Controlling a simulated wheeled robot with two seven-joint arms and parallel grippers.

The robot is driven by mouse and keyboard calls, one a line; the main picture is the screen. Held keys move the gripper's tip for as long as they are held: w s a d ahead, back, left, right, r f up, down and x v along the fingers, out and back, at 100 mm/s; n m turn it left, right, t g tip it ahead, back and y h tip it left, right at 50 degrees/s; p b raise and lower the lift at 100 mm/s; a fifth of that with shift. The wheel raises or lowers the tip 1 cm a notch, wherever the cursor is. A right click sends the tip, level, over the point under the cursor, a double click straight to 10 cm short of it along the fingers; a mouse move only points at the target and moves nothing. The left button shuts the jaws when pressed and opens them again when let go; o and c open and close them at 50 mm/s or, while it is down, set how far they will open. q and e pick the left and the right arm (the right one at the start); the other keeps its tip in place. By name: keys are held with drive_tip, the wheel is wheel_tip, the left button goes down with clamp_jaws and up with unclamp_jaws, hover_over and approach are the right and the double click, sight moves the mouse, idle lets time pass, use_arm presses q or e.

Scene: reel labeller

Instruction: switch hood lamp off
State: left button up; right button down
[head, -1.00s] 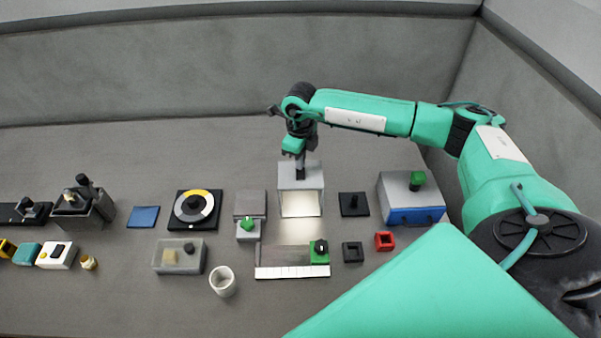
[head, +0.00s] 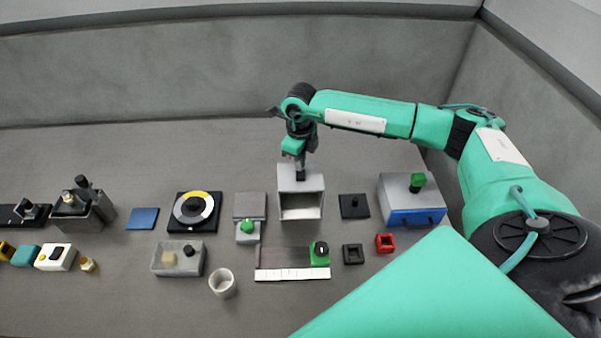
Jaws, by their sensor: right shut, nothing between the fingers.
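The lamp hood (head: 301,186) is a light grey open-fronted box in the middle of the table. The fingertips are at or very near the top; the switch itself is hidden or too small to make out. My left gripper is not in view.
In front of the hood lies a plate with a white scale (head: 292,274) and a green block (head: 319,254). A blue-and-grey box (head: 411,200) stands to the right, a dial (head: 194,211) to the left. A white cup (head: 222,283) stands at the front. The table behind is clear.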

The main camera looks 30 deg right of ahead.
wheel_tip(320, 180, up, 6)
drive_tip(key=shift+p, duration=1.15)
